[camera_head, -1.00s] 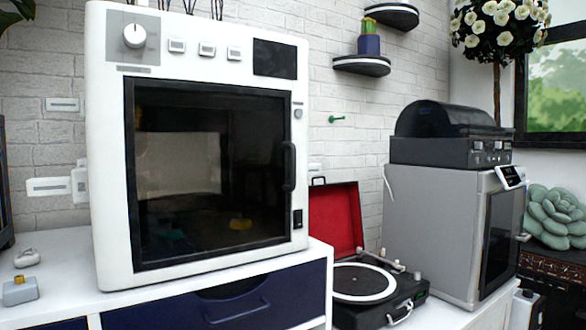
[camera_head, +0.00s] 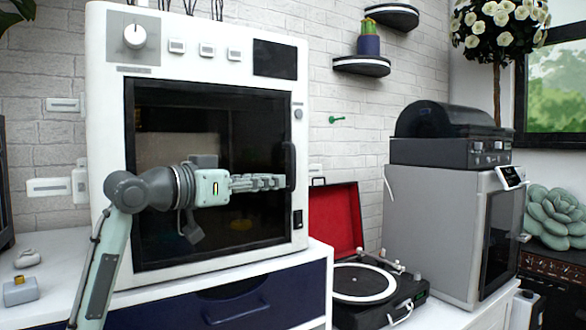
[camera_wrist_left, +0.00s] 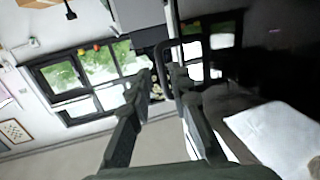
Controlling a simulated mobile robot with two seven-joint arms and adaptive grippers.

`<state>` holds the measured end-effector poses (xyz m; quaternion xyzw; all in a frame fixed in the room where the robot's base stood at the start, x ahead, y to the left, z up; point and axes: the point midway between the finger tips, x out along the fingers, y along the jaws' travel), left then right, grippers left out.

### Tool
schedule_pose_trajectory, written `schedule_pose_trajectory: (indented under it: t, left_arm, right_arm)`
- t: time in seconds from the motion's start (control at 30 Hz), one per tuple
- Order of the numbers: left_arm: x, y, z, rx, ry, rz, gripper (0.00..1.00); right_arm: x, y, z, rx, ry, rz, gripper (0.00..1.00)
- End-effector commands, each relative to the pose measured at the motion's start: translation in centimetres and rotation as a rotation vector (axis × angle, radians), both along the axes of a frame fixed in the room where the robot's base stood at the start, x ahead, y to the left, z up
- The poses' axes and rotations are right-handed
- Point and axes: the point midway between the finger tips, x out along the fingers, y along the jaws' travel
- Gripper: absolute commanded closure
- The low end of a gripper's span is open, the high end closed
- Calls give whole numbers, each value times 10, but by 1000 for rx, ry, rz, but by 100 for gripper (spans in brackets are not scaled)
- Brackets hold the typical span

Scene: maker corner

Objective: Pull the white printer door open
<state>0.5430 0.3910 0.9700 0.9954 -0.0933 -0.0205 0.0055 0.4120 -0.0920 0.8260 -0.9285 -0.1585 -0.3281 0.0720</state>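The white printer (camera_head: 205,68) stands on the white cabinet, its dark-windowed door (camera_head: 150,110) shut against the front. The door's black vertical handle (camera_head: 290,160) is at the right edge. My left gripper (camera_head: 284,182) reaches across the window from the left, its fingertips at the lower part of the handle. In the left wrist view, its two fingers (camera_wrist_left: 161,80) are apart, with the dark handle (camera_wrist_left: 162,52) showing at and between the tips. Whether they touch it cannot be told. The forearm and gripper hide part of the window. My right gripper is not in view.
A record player (camera_head: 365,300) with an open red lid (camera_head: 335,222) stands right of the printer. A grey machine (camera_head: 435,225) is further right. A small grey item (camera_head: 20,292) lies on the left of the cabinet (camera_head: 325,252).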

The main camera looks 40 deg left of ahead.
Motion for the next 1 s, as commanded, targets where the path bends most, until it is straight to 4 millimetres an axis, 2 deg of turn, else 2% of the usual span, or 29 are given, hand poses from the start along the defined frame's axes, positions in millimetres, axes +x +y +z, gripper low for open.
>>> schedule_pose_trajectory:
  t: [0.03,0.13,0.5,0.6,0.97,1.0]
  left_arm:
    - [-3,2,12,-5,-24,-4,80]
    - [-1,2,22,-9,-42,-10,80]
    - [54,-9,22,-12,-41,-11,80]
    - [63,-11,22,-9,-41,-9,80]
    - [69,-13,21,-8,-39,-9,80]
    - [69,-13,21,-8,-39,-9,85]
  right_arm:
    - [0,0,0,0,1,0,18]
    - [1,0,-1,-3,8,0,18]
    - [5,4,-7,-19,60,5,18]
    - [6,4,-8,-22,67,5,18]
    - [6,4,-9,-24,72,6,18]
    - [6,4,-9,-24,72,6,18]
